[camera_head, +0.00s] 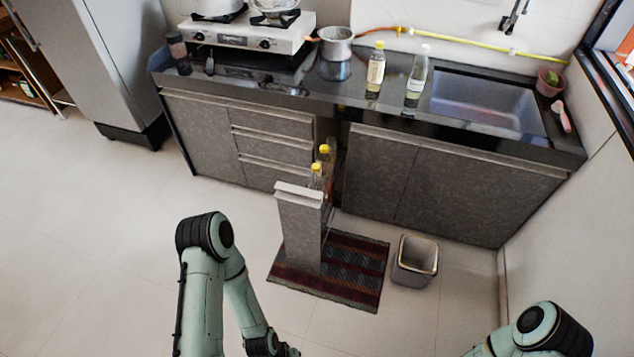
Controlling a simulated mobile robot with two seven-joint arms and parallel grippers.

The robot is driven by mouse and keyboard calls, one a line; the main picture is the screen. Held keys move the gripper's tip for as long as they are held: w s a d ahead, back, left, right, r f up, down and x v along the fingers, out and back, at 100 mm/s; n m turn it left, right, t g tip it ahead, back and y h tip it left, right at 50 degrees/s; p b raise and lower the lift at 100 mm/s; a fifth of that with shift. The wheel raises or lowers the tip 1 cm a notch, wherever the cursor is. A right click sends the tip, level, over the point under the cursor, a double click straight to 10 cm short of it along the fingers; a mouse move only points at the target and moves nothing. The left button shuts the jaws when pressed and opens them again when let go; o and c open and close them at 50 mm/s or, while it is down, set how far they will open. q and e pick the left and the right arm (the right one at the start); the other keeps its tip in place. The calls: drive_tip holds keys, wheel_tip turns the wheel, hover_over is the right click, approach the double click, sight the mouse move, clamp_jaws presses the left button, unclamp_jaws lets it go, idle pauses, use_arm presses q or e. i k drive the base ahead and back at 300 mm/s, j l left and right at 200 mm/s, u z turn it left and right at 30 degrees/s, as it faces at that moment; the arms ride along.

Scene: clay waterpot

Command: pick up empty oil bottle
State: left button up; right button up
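Two bottles stand upright on the dark counter: a bottle with a yellow cap and pale label (376,71) and a clear bottle with a white cap (416,78). The clear one looks empty, though I cannot be sure which is the empty oil bottle. More yellow-capped bottles (316,172) stand inside the pulled-out cabinet unit. My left arm comes up at the lower left and bends down to the bottom edge. My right arm shows at the lower right corner.
The pulled-out cabinet front (301,235) juts over a striped mat (356,268). A grey bin (415,262) stands right of it. On the counter are a stove (245,35), a metal pot (336,43) and a sink (488,100). The floor at left is clear.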

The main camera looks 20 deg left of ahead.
sight(315, 180)
drive_tip(key=i+j+u, duration=0.45)
drive_tip(key=i+j, duration=0.15)
drive_tip(key=i, duration=0.2)
drive_tip(key=u, duration=1.75)
